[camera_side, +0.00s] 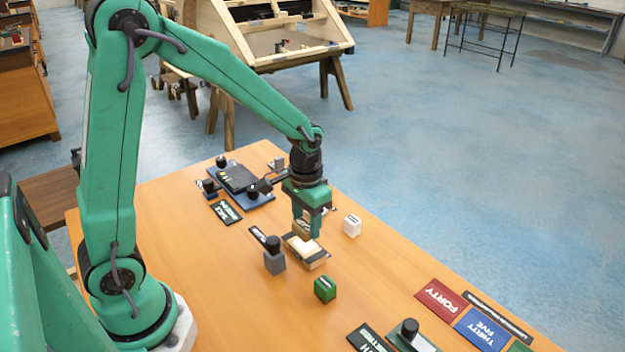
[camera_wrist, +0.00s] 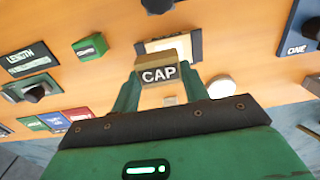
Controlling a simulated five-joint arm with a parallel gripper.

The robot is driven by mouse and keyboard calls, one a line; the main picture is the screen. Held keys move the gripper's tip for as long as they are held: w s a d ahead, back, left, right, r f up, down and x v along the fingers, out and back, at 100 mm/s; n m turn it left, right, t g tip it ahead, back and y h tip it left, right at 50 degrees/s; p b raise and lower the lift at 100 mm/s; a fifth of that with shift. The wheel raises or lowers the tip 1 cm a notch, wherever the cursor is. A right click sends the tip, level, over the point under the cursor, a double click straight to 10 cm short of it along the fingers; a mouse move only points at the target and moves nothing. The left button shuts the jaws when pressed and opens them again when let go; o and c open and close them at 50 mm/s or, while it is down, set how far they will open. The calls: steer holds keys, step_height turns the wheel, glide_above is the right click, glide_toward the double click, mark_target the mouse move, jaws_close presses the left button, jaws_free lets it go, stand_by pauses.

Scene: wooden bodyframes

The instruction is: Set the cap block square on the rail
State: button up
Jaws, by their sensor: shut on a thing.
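The tan wooden cap block, with a dark face reading CAP, sits between my gripper's green fingers in the wrist view (camera_wrist: 159,75) and partly shows in the side view (camera_side: 302,227). My gripper (camera_side: 308,229) is shut on it and points down. The rail (camera_side: 312,262) is a low, pale wooden piece with dark parts, on the table just below the gripper. In the wrist view the rail (camera_wrist: 168,45) lies behind the block, which hides part of it. I cannot tell whether the block touches the rail.
A white block (camera_side: 352,226) stands close to the right of my gripper. A grey block with a black knob (camera_side: 274,258) and a green block (camera_side: 325,289) stand nearer. Coloured plates, including a blue one (camera_side: 481,328), lie at front right. Dark devices (camera_side: 238,180) sit behind left.

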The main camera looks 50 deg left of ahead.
mark_target(306, 244)
steer(key=shift+w+a+f, duration=0.5)
steer(key=shift+a+f, duration=0.05)
steer(key=shift+a, duration=0.25)
steer(key=shift+f, duration=2)
steer(key=shift+f, duration=0.15)
steer(key=o, duration=1)
steer(key=shift+c, duration=0.2)
step_height(306, 244, up, 12)
steer(key=shift+r, duration=0.2)
